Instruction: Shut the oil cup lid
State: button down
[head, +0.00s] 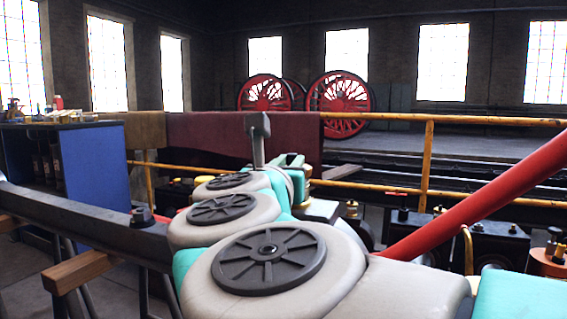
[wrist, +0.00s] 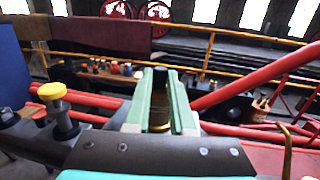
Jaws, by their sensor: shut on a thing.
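My gripper (wrist: 167,76) shows two pale green fingers in the wrist view, with a narrow gap between them. It is shut on a brass piece with a dark top (wrist: 159,118), seen between the fingers. I cannot tell whether this piece is the oil cup's lid or its body. In the head view my gripper (head: 293,160) is at the far end of my arm. My arm hides most of what it holds there, so the lid's angle is not clear.
A red bar (head: 470,205) slopes down close to my arm on the right. Yellow railings (head: 428,150) cross behind. A dark beam (head: 90,222) runs along the left. A yellow-capped fitting (wrist: 53,93) stands left of my gripper. A blue cabinet (head: 95,185) is at the left.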

jog(key=c, duration=0.8)
grip_release()
jog(key=shift+o, duration=0.2)
jog(key=v, duration=0.7)
jog(key=shift+s, duration=0.4)
jog(key=shift+a, duration=0.1)
